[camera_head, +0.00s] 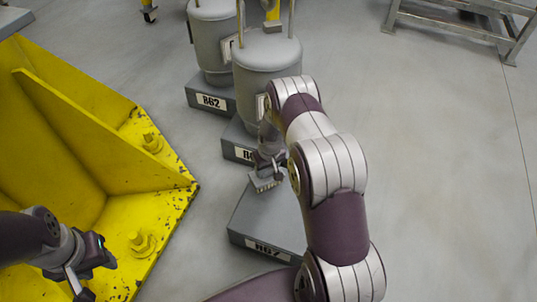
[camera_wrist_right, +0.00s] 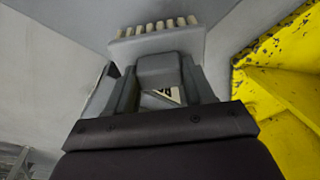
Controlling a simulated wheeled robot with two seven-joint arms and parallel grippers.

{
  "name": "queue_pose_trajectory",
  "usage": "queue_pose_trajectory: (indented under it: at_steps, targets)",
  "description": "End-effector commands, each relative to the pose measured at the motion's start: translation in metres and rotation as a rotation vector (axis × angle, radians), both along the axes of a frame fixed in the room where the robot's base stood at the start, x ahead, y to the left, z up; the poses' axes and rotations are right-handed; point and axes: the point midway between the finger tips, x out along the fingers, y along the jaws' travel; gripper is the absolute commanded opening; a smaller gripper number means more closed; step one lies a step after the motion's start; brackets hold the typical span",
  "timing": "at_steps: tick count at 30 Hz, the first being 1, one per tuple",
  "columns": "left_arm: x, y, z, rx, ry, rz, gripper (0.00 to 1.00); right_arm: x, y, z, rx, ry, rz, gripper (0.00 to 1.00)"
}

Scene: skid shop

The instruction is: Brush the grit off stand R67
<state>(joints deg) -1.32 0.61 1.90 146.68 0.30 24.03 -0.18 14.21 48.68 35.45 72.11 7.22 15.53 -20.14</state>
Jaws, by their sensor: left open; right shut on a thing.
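Stand R67 (camera_head: 252,217) is a low grey block on the floor, its label on the front face; my right arm covers its right part. No grit can be made out on its top. My right gripper (camera_head: 268,158) is shut on a grey brush (camera_head: 265,181) with pale bristle tufts, over the stand's back left part. I cannot tell if the bristles touch it. In the right wrist view the brush (camera_wrist_right: 155,44) sits beyond the fingers of the right gripper (camera_wrist_right: 163,75). My left gripper (camera_head: 88,272) is open and empty at lower left.
A yellow steel bracket (camera_head: 75,130) with bolts fills the left, close to the stand. Grey tanks (camera_head: 268,55) stand on similar labelled blocks (camera_head: 210,98) behind R67. A metal frame (camera_head: 450,25) is at the back right. Floor on the right is clear.

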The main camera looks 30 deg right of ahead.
Motion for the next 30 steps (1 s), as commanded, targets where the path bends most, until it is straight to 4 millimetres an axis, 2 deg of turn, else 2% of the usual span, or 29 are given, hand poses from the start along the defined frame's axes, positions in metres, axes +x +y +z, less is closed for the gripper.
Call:
queue_pose_trajectory:
  at_steps: [1, 12, 25, 26, 28, 29, 30]
  targets:
    - [0.0, 0.0, 0.008, 0.0, 0.0, 0.0, 0.43, 0.001, 0.001, 0.009, 0.0, -0.001, 0.001, 0.28]
    - [0.0, 0.0, 0.036, 0.0, 0.0, 0.0, 0.43, 0.003, 0.005, 0.041, 0.0, -0.001, 0.001, 0.28]
    - [0.0, 0.0, 0.038, 0.0, 0.0, 0.0, 0.43, 0.003, 0.006, 0.045, 0.0, -0.001, 0.001, 0.28]
    - [0.0, 0.0, 0.04, 0.0, 0.0, 0.0, 0.43, 0.004, 0.007, 0.05, 0.0, -0.002, 0.002, 0.28]
    - [0.0, 0.0, 0.046, 0.0, 0.0, 0.0, 0.43, 0.006, 0.014, 0.07, 0.001, -0.005, 0.004, 0.28]
    - [0.0, 0.0, 0.05, 0.0, 0.0, 0.0, 0.43, 0.007, 0.019, 0.084, 0.002, -0.007, 0.007, 0.28]
    - [0.0, 0.0, 0.056, 0.0, 0.0, 0.0, 0.43, 0.008, 0.026, 0.106, 0.002, -0.008, 0.009, 0.28]
